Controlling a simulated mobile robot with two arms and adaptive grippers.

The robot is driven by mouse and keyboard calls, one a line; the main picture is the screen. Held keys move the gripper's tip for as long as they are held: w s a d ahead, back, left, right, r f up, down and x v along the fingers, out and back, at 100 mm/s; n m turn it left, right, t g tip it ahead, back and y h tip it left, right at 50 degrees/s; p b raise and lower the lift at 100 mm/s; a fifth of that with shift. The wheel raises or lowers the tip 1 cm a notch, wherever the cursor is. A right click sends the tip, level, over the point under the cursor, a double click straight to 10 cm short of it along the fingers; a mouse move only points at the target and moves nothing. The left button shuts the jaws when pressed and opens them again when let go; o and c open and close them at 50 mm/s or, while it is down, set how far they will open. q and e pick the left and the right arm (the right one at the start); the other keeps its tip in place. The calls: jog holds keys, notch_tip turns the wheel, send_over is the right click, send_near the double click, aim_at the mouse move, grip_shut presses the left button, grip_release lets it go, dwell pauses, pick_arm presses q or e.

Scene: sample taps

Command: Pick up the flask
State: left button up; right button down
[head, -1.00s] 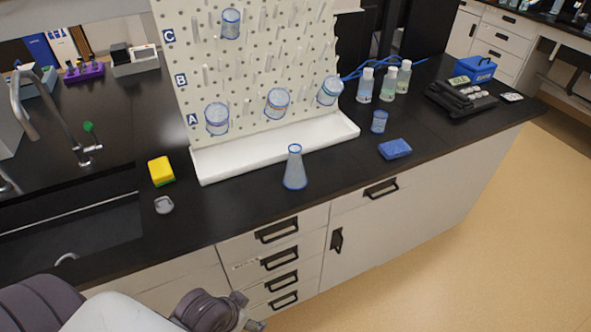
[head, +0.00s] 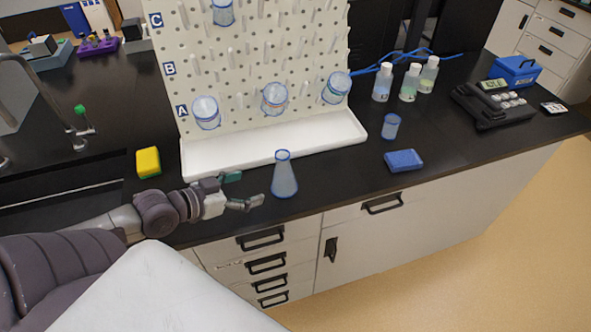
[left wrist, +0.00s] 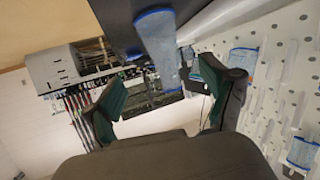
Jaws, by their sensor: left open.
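The flask (head: 284,178) is a clear conical vessel with blue edges, standing upright on the black bench in front of the white drying-rack tray. My left gripper (head: 246,190) is just left of the flask, low over the bench, with its fingers apart and pointing toward it. Nothing is between the fingers. In the left wrist view the flask (left wrist: 160,45) shows ahead, beyond and between the open green-padded fingers (left wrist: 160,98), with a gap before it. My right gripper is not in view.
A pegboard rack (head: 260,60) holds several beakers behind a white tray (head: 230,152). A yellow sponge (head: 148,162) lies left, a blue sponge (head: 404,160) and small beaker (head: 391,126) right. Several bottles (head: 410,82) stand farther back.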

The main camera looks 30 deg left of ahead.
aim_at(276, 176)
pick_arm(q)
jog(key=shift+x, duration=1.2)
jog(key=x, duration=0.3)
jog(key=shift+w, duration=0.1)
jog(key=shift+w+d+f, duration=0.2)
jog(key=shift+w+f, duration=0.1)
jog(key=shift+w, duration=0.25)
jog(key=shift+w+p, duration=0.4)
jog(key=x, duration=0.1)
jog(key=p+x, duration=0.1)
jog(key=x, duration=0.1)
jog(key=shift+w+r, duration=0.2)
jog(key=shift+w, duration=0.2)
jog(key=shift+w+d+f, duration=0.25)
jog(key=shift+w+f, duration=0.05)
jog(key=shift+w, duration=0.1)
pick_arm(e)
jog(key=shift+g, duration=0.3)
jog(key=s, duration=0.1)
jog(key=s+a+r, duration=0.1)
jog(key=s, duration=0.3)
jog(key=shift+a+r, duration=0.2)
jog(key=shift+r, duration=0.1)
